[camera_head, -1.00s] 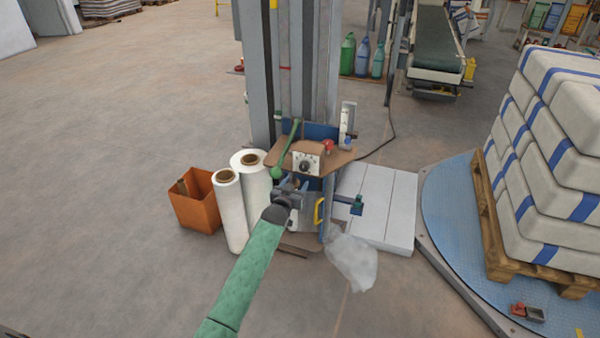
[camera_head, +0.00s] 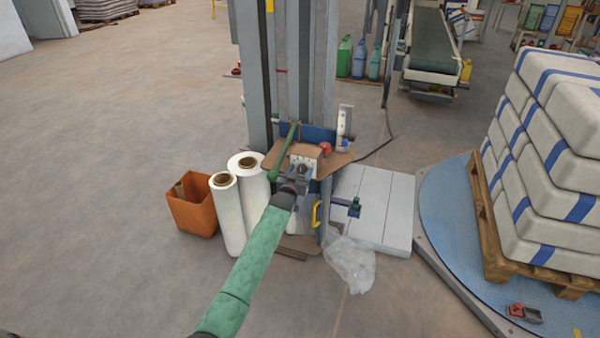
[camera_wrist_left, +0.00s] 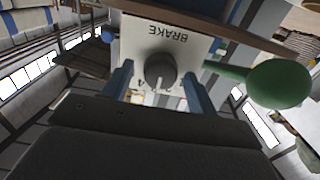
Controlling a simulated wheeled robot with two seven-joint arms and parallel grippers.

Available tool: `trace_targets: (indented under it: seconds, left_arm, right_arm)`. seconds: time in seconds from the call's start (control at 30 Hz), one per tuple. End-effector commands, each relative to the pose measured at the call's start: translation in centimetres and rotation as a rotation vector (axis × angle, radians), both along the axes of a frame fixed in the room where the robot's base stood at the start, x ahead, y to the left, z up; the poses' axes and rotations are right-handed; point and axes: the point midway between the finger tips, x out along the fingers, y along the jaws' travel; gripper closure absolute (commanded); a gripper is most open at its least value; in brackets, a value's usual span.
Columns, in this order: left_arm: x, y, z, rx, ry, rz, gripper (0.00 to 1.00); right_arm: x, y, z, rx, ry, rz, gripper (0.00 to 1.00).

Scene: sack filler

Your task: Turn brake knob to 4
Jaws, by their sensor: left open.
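The brake knob (camera_wrist_left: 158,70) is a dark round knob on a white plate (camera_wrist_left: 185,58) lettered BRAKE, which appears upside down in the left wrist view. A white mark on the knob points toward the bottom of that picture, close to a digit that looks like 4. My left gripper (camera_wrist_left: 160,88) is open, with its blue fingers on either side of the knob; I cannot tell whether they touch it. In the head view my left gripper (camera_head: 300,172) is in front of the white plate (camera_head: 305,151) and hides the knob. My right gripper is not in view.
A green-handled lever (camera_head: 284,152) is left of the plate; its green ball (camera_wrist_left: 280,84) is near the gripper. A red button (camera_head: 325,148) is to the right. White film rolls (camera_head: 228,215) and an orange bin (camera_head: 192,205) stand left. A loaded pallet (camera_head: 493,235) is right.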

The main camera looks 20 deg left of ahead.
Motion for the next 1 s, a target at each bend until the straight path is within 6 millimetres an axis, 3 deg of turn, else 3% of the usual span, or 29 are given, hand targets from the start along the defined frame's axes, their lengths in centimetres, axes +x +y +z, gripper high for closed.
trace_targets:
  seconds: [0.27,0.5,0.77,1.0]
  left_arm:
    - [0.1,0.0,0.0,0.0,0.0,0.0,0.42]
    - [0.1,0.0,0.0,0.0,0.001,0.0,0.85]
    - [0.1,0.0,0.0,0.028,0.0,0.0,0.85]
    - [0.1,0.0,0.1,0.152,-0.004,0.0,0.85]
  right_arm:
    - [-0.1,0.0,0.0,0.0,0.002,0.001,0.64]
    - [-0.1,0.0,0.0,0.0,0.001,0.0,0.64]
    - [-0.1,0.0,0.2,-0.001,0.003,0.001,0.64]
    - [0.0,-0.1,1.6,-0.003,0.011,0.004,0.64]
